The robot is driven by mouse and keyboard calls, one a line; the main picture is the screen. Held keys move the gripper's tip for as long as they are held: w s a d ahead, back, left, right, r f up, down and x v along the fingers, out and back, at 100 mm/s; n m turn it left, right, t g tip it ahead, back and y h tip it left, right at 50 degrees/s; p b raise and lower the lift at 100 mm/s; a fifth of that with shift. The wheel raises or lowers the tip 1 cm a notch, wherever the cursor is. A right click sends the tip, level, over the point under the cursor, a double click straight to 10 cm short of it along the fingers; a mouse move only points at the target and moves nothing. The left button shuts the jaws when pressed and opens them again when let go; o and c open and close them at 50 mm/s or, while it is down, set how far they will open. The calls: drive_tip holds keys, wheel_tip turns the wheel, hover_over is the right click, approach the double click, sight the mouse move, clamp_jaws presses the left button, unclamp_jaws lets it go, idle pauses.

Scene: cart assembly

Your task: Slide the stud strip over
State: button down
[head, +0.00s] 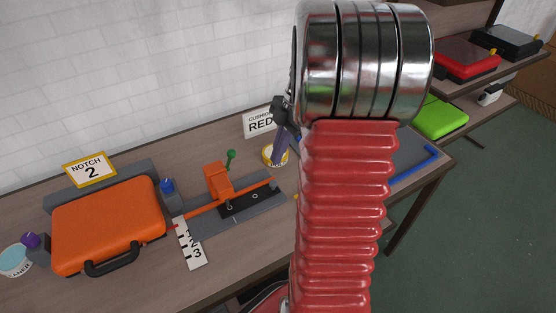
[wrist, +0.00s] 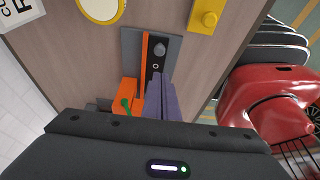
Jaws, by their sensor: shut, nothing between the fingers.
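The stud strip (head: 237,208) is a dark bar with small round studs, lying on a grey base plate (head: 209,226) beside an orange rail. It also shows in the wrist view (wrist: 150,72), partly covered by my fingers. An orange block (head: 217,180) with a green-knobbed lever (head: 230,157) stands at the rail. My gripper (head: 277,160) has purple fingers, shut and empty, pointing down. In the wrist view the fingertips (wrist: 160,78) overlap the strip's near part. I cannot tell whether they touch it.
A numbered scale (head: 189,244) lies by the plate. A "CUSHION RED" sign (head: 260,122) and a yellow-rimmed round tin (head: 275,155) stand behind. My red arm hides the table's right-middle part.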

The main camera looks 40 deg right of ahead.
drive_tip(key=s+a+r+m+t+h, duration=0.1)
drive_tip(key=s+a+r+m, duration=0.2)
drive_tip(key=a+m, duration=0.2)
drive_tip(key=s+a+r+m+t+h, duration=0.1)
drive_tip(key=s+a+r+m+t, duration=0.1)
drive_tip(key=a, duration=1)
drive_tip(key=s+a+r+m+t+h, duration=0.1)
drive_tip(key=s+a+r+m, duration=0.4)
drive_tip(key=a+m, duration=0.3)
drive_tip(key=shift+a+r+m+t+h, duration=0.3)
drive_tip(key=shift+a+r+t+h, duration=0.1)
drive_tip(key=shift+a, duration=0.15)
